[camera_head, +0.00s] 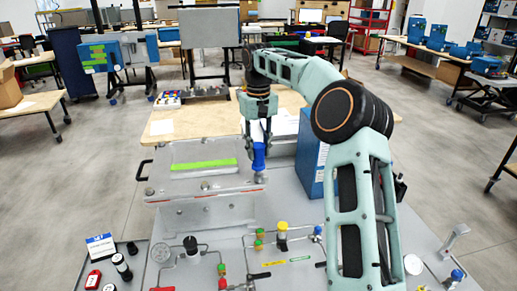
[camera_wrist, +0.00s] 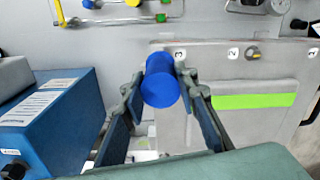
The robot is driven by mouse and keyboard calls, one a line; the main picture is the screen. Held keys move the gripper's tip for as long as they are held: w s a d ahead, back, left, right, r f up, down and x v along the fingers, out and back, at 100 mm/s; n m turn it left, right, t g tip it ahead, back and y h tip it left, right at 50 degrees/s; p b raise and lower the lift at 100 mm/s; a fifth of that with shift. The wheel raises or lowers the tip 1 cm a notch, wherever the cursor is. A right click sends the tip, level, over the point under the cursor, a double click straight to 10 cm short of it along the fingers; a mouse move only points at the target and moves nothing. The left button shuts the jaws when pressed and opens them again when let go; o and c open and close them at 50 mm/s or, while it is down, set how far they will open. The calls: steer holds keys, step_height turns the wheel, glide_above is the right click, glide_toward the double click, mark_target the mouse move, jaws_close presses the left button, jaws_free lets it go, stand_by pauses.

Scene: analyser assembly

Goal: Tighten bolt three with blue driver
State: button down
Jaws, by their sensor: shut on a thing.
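My gripper (camera_head: 259,135) is shut on the blue driver (camera_head: 259,156), which hangs upright below it. In the head view the driver's lower end is over the right front corner of the grey metal cover (camera_head: 225,183). In the wrist view the blue driver (camera_wrist: 161,82) sits between both fingers, beside the cover's edge (camera_wrist: 210,65). Small numbered white labels line that edge; one (camera_wrist: 180,53) is right by the driver. A bolt head (camera_wrist: 253,53) shows farther along. The driver hides its own tip and whatever bolt is under it, so I cannot tell whether they touch.
A blue box (camera_head: 311,155) stands close to the right of my gripper. A green strip (camera_head: 204,165) lies on the cover. Gauges, valves and tubing, including a yellow-topped valve (camera_head: 282,235), fill the panel in front. A wooden table (camera_head: 185,122) is behind.

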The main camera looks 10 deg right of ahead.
steer(key=m+p, duration=0.1)
steer(key=m, duration=0.2)
steer(key=shift+r+m, duration=0.15)
steer(key=shift+m, duration=0.25)
steer(key=m+p, duration=0.1)
steer(key=m, duration=0.4)
steer(key=shift+a, duration=0.1)
steer(key=m+p, duration=0.1)
steer(key=m, duration=0.2)
steer(key=shift+w+m, duration=0.1)
steer(key=shift+m, duration=0.2)
steer(key=m+p, duration=0.1)
steer(key=m, duration=0.3)
steer(key=shift+m+p, duration=0.35)
steer(key=shift+m, duration=0.05)
steer(key=c, duration=1.6)
jaws_free()
steer(key=shift+m, duration=0.3)
steer(key=shift+f, duration=0.2)
steer(key=shift+c, duration=0.4)
